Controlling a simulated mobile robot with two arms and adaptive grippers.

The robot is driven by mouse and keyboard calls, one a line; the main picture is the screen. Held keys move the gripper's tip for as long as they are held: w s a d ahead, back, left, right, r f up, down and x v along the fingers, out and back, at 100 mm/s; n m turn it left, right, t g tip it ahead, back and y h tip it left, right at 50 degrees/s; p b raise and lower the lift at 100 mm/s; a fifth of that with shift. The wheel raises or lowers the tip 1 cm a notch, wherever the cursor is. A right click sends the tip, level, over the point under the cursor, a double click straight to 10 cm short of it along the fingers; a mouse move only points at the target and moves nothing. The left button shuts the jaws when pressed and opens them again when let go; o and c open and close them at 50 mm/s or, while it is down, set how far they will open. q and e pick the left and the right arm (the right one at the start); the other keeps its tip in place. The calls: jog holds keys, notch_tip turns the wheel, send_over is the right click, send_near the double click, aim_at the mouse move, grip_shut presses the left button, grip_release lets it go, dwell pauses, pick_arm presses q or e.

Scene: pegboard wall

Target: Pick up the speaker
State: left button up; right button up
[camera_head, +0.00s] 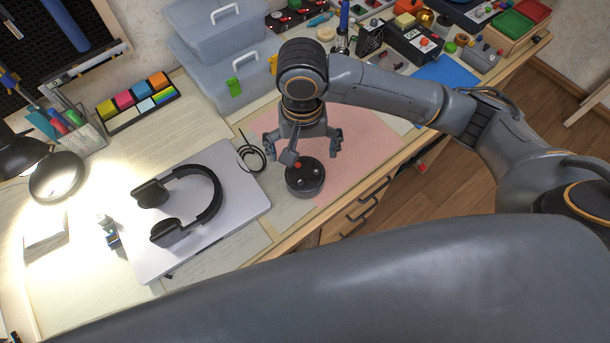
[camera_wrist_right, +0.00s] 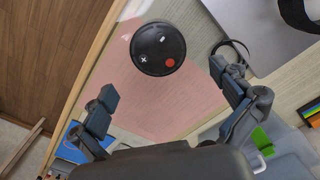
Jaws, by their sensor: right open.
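The speaker (camera_head: 306,180) is a round, black puck-like thing with a red button on top. It lies at the front edge of the pink mat (camera_head: 362,140) on the desk. In the right wrist view the speaker (camera_wrist_right: 158,49) shows whole, with a white plus mark, a red dot and a small white mark. My right gripper (camera_head: 303,148) is open and empty, with its fingers spread behind the speaker. In the right wrist view the fingertips (camera_wrist_right: 168,82) are on either side, with the speaker ahead of them and apart from both. My left gripper is not in view.
A grey laptop (camera_head: 235,215) with black headphones (camera_head: 213,190) lies left of the speaker. A black cable (camera_head: 250,155) lies between. Stacked bins (camera_head: 225,75) stand behind. The desk's front edge is close to the speaker. A lamp (camera_head: 55,175) stands at left.

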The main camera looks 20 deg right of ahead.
aim_at(305, 173)
notch_tip(305, 173, down, 5)
jog(key=shift+r, duration=0.15)
jog(key=shift+d+f, duration=0.2)
jog(key=shift+f, duration=2.45)
jog(key=c, duration=1.3)
jog(key=shift+o, duration=0.2)
